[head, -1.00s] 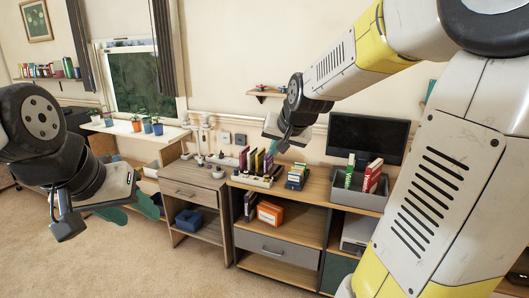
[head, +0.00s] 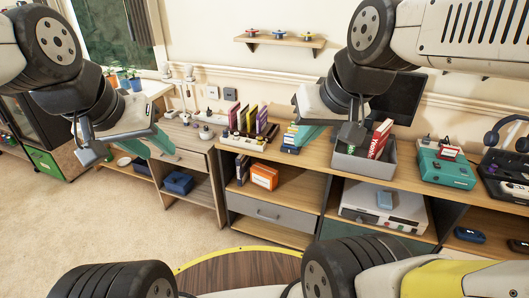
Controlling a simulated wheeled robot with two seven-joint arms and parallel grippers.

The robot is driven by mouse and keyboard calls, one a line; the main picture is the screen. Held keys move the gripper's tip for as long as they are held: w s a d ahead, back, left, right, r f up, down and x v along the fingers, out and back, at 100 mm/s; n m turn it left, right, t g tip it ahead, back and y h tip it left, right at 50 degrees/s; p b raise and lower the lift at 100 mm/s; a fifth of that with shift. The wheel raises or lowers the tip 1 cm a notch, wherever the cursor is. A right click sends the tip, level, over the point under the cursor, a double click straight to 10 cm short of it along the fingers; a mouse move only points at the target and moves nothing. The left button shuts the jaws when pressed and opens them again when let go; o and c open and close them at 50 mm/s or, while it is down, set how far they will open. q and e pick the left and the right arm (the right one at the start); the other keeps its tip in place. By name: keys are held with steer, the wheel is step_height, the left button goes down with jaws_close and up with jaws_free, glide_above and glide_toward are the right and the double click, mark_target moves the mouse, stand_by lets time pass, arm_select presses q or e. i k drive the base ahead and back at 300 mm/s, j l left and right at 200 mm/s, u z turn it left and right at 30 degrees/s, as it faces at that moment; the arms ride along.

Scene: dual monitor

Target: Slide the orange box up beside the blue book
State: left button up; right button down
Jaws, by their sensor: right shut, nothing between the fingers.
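The orange box (head: 264,176) lies in the upper open shelf of the middle cabinet, its front face showing white marks. A dark upright book (head: 243,167) stands just left of it, close by; it looks dark blue, but I cannot tell whether they touch. My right gripper (head: 303,142) is shut and empty, with teal fingers, in front of the cabinet top, above and right of the orange box. My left gripper (head: 150,147) appears open and empty, in front of the left desk, well left of the box.
A grey bin (head: 364,166) with books stands on the cabinet top, behind and right of my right gripper. Several upright books (head: 250,121) stand on top, left of it. A grey drawer (head: 270,214) lies below the orange box. A dark blue box (head: 178,182) sits in the left desk's shelf. Free room lies right of the orange box.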

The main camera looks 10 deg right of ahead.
mark_target(266, 177)
steer(key=i+j+z, duration=0.3)
steer(key=i, duration=0.15)
steer(key=i+j+z, duration=0.35)
steer(key=j+z, duration=0.3)
steer(key=j, duration=0.4)
steer(key=k+j+z, duration=0.1)
steer(key=j+z, duration=0.2)
steer(key=j, duration=0.4)
steer(key=k+j+z, duration=0.3)
steer(key=i+j, duration=0.15)
